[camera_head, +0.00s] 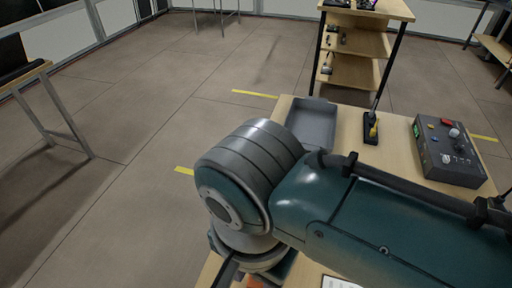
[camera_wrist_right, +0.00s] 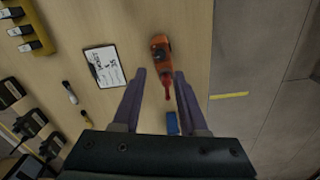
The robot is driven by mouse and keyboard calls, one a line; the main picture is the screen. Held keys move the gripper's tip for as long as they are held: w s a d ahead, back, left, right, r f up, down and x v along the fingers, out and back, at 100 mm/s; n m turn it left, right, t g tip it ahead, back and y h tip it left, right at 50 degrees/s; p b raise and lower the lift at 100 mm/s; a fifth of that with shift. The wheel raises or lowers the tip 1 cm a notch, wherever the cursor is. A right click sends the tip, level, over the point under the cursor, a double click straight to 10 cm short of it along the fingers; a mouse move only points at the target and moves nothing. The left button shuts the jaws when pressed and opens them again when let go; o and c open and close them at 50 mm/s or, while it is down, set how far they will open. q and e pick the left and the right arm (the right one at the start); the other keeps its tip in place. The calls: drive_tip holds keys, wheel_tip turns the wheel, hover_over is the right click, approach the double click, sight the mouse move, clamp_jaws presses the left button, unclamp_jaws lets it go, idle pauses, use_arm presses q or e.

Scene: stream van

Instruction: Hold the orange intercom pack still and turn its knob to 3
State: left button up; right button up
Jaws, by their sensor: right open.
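The orange intercom pack (camera_wrist_right: 160,46) lies on the wooden table in the right wrist view, just past my fingertips. A dark spot shows on its face, but I cannot make out the knob or its setting. A red piece (camera_wrist_right: 167,86) lies close below it, between my fingers. My right gripper (camera_wrist_right: 160,74) is open, with one finger on each side of the red piece, and holds nothing. In the head view the arm entering from the right hides most of this area; a bit of orange (camera_head: 262,281) shows at the bottom edge. My left gripper is not in view.
A blue item (camera_wrist_right: 172,122) lies near my right gripper's base. A clipboard (camera_wrist_right: 104,65) lies left of the pack. A grey tray (camera_head: 312,122), a small yellow-and-black item (camera_head: 371,128) and a control box (camera_head: 447,152) stand on the table. The table edge (camera_wrist_right: 212,60) runs right of the pack.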

drive_tip(key=shift+f+b, duration=0.45)
drive_tip(key=shift+f, duration=0.05)
wheel_tip(320, 180, down, 6)
drive_tip(key=n+b, duration=0.4)
drive_tip(key=b, duration=0.3)
drive_tip(key=shift+r, duration=0.2)
use_arm(q)
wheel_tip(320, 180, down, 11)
drive_tip(key=b, duration=0.3)
use_arm(e)
drive_tip(key=n, duration=0.3)
drive_tip(key=shift+w, duration=0.1)
wheel_tip(320, 180, up, 4)
drive_tip(key=m+p, duration=0.1)
drive_tip(key=p, duration=0.3)
drive_tip(key=shift+f+p, duration=0.15)
drive_tip(key=shift+p, duration=0.2)
use_arm(q)
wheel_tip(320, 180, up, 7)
drive_tip(key=p, duration=0.2)
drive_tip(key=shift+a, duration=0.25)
use_arm(e)
drive_tip(key=shift+r+m, duration=0.5)
drive_tip(key=shift+m, duration=0.5)
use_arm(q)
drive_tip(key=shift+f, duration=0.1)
